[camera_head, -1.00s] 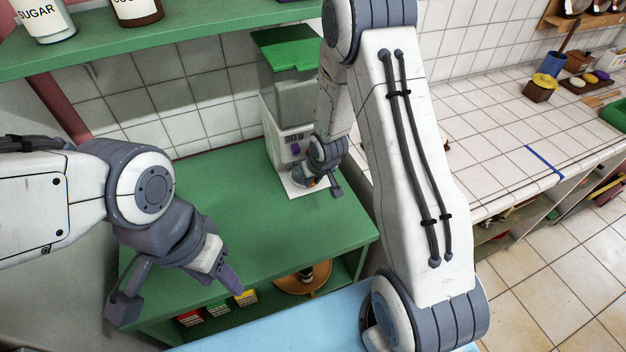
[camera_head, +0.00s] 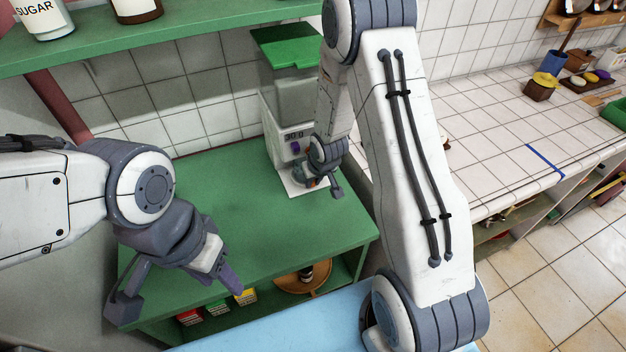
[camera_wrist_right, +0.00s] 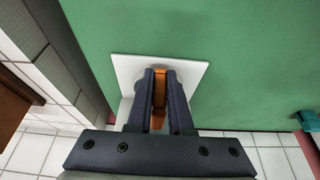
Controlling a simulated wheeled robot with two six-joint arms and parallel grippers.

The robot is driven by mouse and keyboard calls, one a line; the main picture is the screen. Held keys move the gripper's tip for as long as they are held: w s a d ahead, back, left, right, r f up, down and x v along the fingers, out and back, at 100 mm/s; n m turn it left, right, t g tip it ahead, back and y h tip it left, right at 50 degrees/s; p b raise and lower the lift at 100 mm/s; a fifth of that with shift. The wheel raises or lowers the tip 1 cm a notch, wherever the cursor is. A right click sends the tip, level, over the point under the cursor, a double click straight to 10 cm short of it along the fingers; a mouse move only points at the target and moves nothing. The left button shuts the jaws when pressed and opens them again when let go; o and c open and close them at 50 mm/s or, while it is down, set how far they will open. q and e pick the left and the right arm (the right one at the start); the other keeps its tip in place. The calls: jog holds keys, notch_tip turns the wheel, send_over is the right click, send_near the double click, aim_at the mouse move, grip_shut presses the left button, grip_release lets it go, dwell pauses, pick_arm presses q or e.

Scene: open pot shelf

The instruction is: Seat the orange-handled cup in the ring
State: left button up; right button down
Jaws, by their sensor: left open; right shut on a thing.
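My right gripper (camera_wrist_right: 161,78) is shut on the orange handle (camera_wrist_right: 159,90) of the cup in the right wrist view. The cup's body is mostly hidden behind the fingers, over a white plate (camera_wrist_right: 128,64). In the head view, my right gripper (camera_head: 325,187) is at the front of a grinder-like machine (camera_head: 288,120) with a green lid and a white base. I cannot make out the ring, or whether the cup sits in it. My left gripper (camera_head: 178,296) is open and empty at the front left, above the green counter's front edge.
The green counter (camera_head: 220,200) is clear left of the machine. A green shelf (camera_head: 200,30) with jars (camera_head: 42,20) hangs above it. Colourful boxes (camera_head: 218,308) and a brown round thing (camera_head: 300,285) are below. A white tiled counter (camera_head: 500,150) lies at right.

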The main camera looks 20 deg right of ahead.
jog(key=shift+w, duration=0.1)
jog(key=c, duration=0.8)
grip_release()
jog(key=shift+o, duration=0.2)
jog(key=p+v, duration=0.3)
jog(key=v, duration=0.7)
jog(key=shift+r, duration=0.2)
jog(key=shift+a, duration=0.1)
